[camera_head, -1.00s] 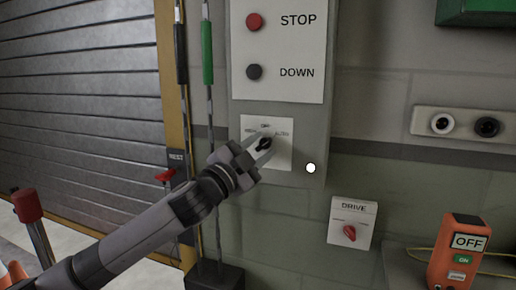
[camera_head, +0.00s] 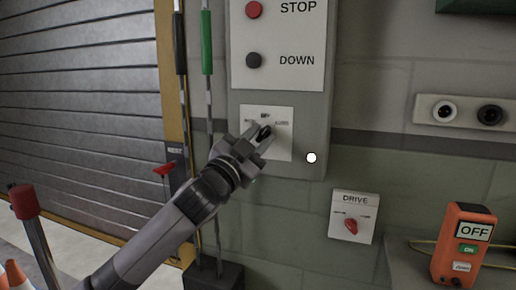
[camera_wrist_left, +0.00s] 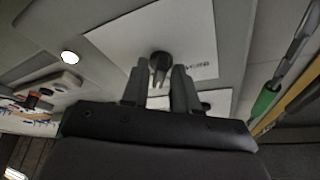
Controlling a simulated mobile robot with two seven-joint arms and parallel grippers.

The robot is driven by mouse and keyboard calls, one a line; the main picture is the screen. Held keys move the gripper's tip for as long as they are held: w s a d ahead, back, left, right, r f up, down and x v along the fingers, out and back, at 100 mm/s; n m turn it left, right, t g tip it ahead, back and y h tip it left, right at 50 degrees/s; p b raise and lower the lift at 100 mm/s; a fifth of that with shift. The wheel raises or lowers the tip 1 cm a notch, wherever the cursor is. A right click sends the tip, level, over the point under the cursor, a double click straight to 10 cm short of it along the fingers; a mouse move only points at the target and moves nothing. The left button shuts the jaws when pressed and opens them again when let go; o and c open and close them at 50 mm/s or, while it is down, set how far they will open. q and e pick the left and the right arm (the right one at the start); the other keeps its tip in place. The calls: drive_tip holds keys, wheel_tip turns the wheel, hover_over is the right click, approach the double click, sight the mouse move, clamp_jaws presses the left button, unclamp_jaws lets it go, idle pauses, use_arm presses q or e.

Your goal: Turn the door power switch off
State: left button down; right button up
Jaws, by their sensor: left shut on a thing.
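The door power switch is a black rotary knob (camera_head: 264,131) on a white plate (camera_head: 284,149), low on the grey control box. An OFF label sits above the knob and an AUTO label to its upper right; the left label is too small to read surely. My left gripper (camera_head: 263,136) comes from the lower left and is shut on the knob, its fingers partly hiding it. In the left wrist view the knob (camera_wrist_left: 160,64) shows at the tips of the two fingers. The knob's exact pointing is hard to tell. My right gripper is not in view.
Red STOP (camera_head: 253,10) and dark DOWN (camera_head: 254,60) buttons sit above the switch. A DRIVE switch (camera_head: 351,226) is at lower right, with an orange OFF/ON box (camera_head: 463,245) beyond it. Left are a red-handled REST lever (camera_head: 164,169) and the shutter door (camera_head: 75,95).

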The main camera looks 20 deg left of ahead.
use_arm(q)
drive_tip(key=n, duration=0.1)
drive_tip(key=n+y+b, duration=0.1)
drive_tip(key=n, duration=0.1)
drive_tip(key=n+t+y+b, duration=0.1)
drive_tip(key=n, duration=0.1)
drive_tip(key=shift+d+f, duration=0.15)
drive_tip(key=shift+f, duration=0.1)
drive_tip(key=shift+r+n+y+b, duration=0.1)
drive_tip(key=shift+n+y+b, duration=0.15)
drive_tip(key=shift+n+y, duration=0.6)
drive_tip(key=shift+n+y+b, duration=0.25)
drive_tip(key=shift+n+y, duration=0.1)
drive_tip(key=shift+n, duration=1)
drive_tip(key=c, duration=1.2)
unclamp_jaws()
drive_tip(key=shift+o, duration=0.2)
drive_tip(key=shift+s, duration=0.1)
drive_tip(key=b+v, duration=0.1)
drive_tip(key=v, duration=0.6)
